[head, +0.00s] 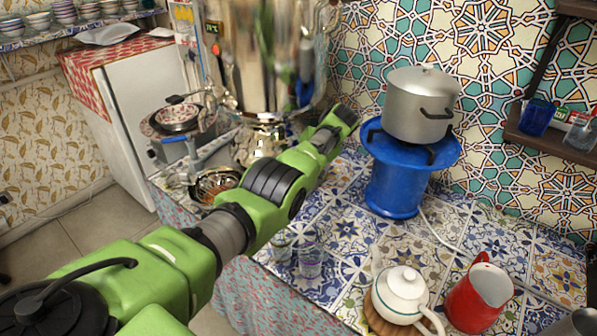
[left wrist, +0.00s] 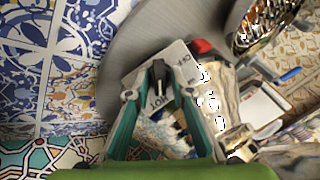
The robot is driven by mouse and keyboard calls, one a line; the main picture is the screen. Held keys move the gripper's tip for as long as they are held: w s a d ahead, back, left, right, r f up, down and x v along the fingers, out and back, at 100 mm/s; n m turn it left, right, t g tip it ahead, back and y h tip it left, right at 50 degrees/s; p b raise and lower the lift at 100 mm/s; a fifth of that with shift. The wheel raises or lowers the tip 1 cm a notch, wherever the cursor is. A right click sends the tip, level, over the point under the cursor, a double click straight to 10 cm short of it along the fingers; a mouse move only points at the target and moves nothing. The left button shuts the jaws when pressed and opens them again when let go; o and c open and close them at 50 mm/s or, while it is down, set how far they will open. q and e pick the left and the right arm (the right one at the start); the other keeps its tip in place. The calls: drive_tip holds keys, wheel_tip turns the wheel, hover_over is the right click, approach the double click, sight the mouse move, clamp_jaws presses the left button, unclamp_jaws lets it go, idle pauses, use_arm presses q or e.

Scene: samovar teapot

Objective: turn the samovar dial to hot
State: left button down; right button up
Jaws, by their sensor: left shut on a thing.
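The shiny metal samovar (head: 262,55) stands at the back of the counter, its top cut off by the picture edge. My left gripper (head: 343,120) reaches to the lower right side of the samovar; the dial is hidden in the head view. In the left wrist view, a pale panel marked "HOT" carries a small black dial pointer (left wrist: 159,71). My left gripper (left wrist: 157,88) has its teal fingers on either side of the dial and is shut on it. Exact finger contact is hard to see. My right gripper is not in view.
A silver pot (head: 420,105) sits on a blue burner (head: 393,185) right of my gripper. A white teapot (head: 402,290), a red pitcher (head: 480,297) and glasses (head: 310,262) stand at the front. Stacked bowls (head: 178,118) are at the left. The tiled counter between is mostly clear.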

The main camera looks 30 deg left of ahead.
use_arm(q)
drive_tip(key=c, duration=2.1)
unclamp_jaws()
drive_tip(key=v, duration=1.1)
drive_tip(key=shift+d+r, duration=0.2)
drive_tip(key=shift+r, duration=0.2)
drive_tip(key=shift+s, duration=0.1)
